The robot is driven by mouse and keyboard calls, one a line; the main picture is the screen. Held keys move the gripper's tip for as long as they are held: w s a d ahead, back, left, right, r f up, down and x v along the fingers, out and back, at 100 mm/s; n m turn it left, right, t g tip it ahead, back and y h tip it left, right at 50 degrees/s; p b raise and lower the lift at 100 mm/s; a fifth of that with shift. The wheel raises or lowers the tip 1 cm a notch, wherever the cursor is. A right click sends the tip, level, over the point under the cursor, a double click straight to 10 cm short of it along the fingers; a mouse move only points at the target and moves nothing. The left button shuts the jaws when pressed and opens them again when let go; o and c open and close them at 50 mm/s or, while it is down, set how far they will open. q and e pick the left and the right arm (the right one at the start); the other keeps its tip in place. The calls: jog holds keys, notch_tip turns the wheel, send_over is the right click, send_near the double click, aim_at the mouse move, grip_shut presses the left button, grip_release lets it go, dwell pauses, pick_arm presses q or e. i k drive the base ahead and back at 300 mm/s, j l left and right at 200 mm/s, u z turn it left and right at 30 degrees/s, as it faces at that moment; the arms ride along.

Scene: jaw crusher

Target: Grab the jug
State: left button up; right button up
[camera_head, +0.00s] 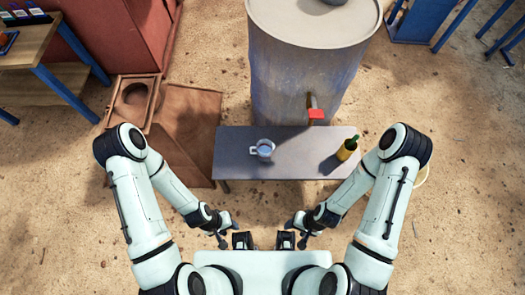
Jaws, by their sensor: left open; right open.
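A small white-grey jug (265,149), seen from above, stands on the left-centre part of a low dark grey table (300,165). Its handle appears to point left. My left gripper (242,240) is open and empty, below the table's front edge in the picture, close to my body. My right gripper (286,240) is open and empty beside it, a little to the right. Both grippers are apart from the jug.
Behind the table stands a large metal drum (300,75) with a red-handled tap (316,113). A wooden workbench (25,45) is at upper left. Sandy floor lies around.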

aim_at(265, 148)
jog(key=l+u, duration=0.65)
jog(key=l, duration=0.25)
jog(key=l+u, duration=0.35)
jog(key=k, duration=0.45)
